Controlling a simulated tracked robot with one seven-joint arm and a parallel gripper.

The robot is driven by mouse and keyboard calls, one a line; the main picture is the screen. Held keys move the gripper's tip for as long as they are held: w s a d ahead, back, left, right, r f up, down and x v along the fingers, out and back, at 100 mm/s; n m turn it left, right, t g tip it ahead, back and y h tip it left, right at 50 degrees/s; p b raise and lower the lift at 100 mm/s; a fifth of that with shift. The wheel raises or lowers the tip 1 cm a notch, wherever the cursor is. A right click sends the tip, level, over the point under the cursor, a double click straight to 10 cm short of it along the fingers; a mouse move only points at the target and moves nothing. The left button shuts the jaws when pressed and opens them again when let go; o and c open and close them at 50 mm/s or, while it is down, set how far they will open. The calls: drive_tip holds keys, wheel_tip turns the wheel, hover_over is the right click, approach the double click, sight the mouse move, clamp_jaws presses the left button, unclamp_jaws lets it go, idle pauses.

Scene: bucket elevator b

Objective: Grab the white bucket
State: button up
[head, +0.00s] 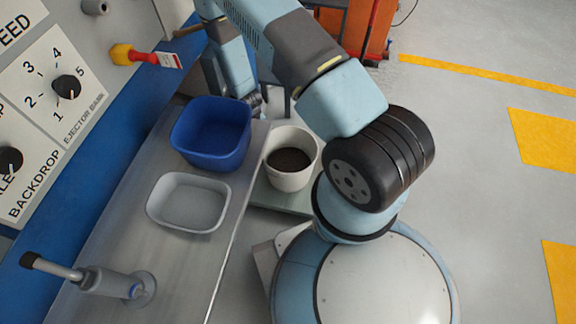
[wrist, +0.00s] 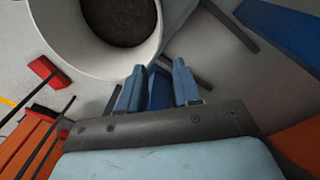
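The white bucket (head: 292,177) stands upright beside the metal bench, with dark, grainy material inside. In the wrist view the bucket (wrist: 88,60) fills the upper left, its round mouth facing the camera. My gripper (wrist: 159,67) is open, with a clear gap between its two blue fingers. The left fingertip overlaps the bucket's lower right rim in the picture; I cannot tell whether it touches. The right finger is out past the rim, with nothing held between them. In the head view my gripper (head: 256,101) is small and partly hidden, just behind the bucket and blue bin.
A blue bin (head: 191,145) and a shallow grey tray (head: 188,231) sit on the metal bench (head: 120,235), left of the bucket. A control panel (head: 60,90) rises at left. Orange equipment (head: 368,30) stands at the back. Open floor lies at right.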

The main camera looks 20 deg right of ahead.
drive_tip(key=s+f, duration=0.1)
drive_tip(key=f, duration=0.5)
drive_tip(key=s+d+f, duration=0.1)
drive_tip(key=f, duration=0.5)
drive_tip(key=s+f, duration=0.1)
drive_tip(key=f, duration=0.5)
drive_tip(key=shift+s+d, duration=0.15)
drive_tip(key=shift+d, duration=0.25)
drive_tip(key=shift+f, duration=0.6)
clamp_jaws()
drive_tip(key=shift+d, duration=0.1)
